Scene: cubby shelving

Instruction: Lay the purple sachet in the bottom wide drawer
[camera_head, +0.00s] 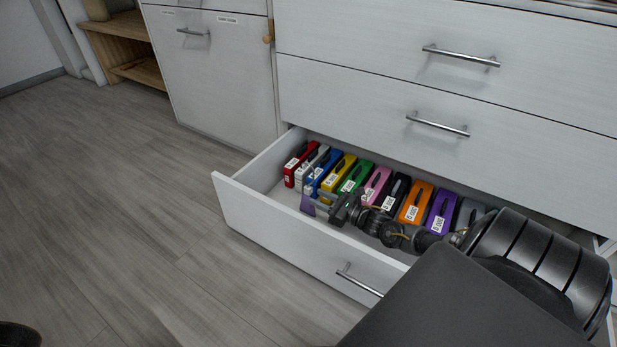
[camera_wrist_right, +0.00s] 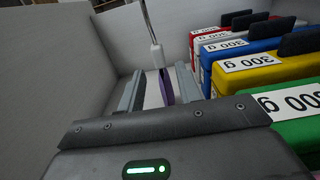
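The bottom wide drawer (camera_head: 275,235) is pulled open in the head view. The purple sachet (camera_head: 308,204) shows low inside it, near the front panel's inner side. In the right wrist view the sachet (camera_wrist_right: 166,88) is a narrow purple strip between the fingertips, with a white piece above it. My right gripper (camera_head: 328,204) reaches down into the drawer from the right. Its two fingers (camera_wrist_right: 158,92) stand apart, with visible gaps beside the sachet. Whether the sachet touches the drawer floor is hard to tell. My left gripper is not in view.
A row of coloured labelled boxes, including red (camera_head: 300,163), yellow (camera_head: 338,172), green (camera_head: 357,178) and purple (camera_head: 442,212), fills the drawer's back side. A narrow strip along the front panel is freer. Closed drawers (camera_head: 440,98) stand above. The wooden floor (camera_head: 120,190) at left is clear.

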